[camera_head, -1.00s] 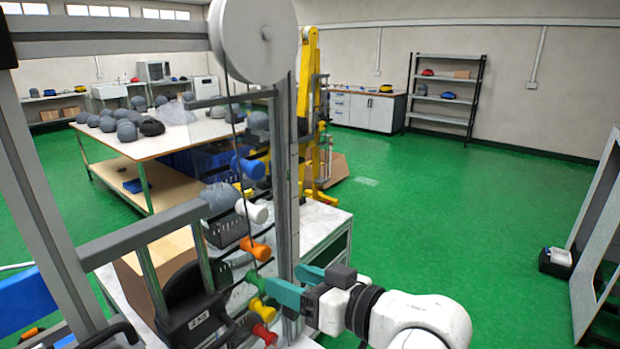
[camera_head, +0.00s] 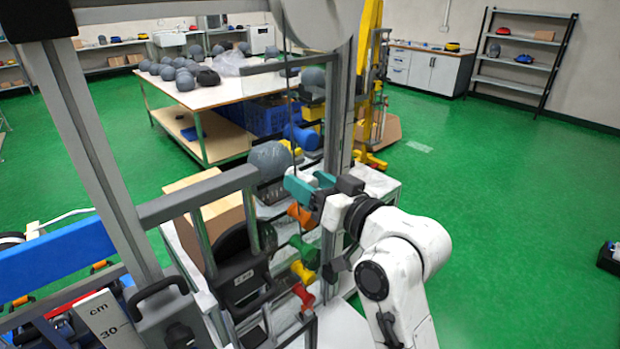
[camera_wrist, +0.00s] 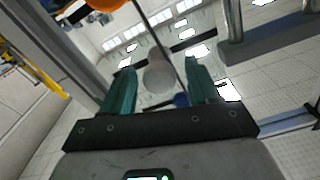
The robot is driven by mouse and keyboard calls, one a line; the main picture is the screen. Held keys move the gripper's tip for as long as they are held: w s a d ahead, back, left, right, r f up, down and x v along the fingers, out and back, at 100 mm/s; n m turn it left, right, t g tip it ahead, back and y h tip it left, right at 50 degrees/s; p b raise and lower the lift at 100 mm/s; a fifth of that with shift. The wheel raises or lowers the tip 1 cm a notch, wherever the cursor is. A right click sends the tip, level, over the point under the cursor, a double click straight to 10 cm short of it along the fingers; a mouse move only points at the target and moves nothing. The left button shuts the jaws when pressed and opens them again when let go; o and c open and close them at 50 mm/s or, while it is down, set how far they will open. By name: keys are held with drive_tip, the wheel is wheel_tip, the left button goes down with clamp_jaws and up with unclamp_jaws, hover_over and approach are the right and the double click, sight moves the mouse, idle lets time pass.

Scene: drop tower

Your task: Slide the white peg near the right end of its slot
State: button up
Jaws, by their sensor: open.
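The white peg (camera_wrist: 158,77) shows its round end between the two teal fingers of my gripper (camera_head: 303,179) in the wrist view. The fingers stand apart on either side of it, and I cannot tell whether they touch it. In the head view the white peg (camera_head: 299,172) is mostly hidden behind the fingers. The peg's slot and its right end cannot be made out clearly.
The blue peg (camera_head: 303,135) is above my gripper. The orange peg (camera_head: 300,215), green peg (camera_head: 304,251), yellow peg (camera_head: 302,272) and red peg (camera_head: 304,296) are below. The tower's grey upright (camera_head: 340,100) stands close behind my gripper. Open green floor lies to the right.

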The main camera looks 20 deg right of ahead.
drive_tip(key=shift+w+a, duration=0.1)
drive_tip(key=shift+w, duration=0.1)
clamp_jaws()
idle(0.6)
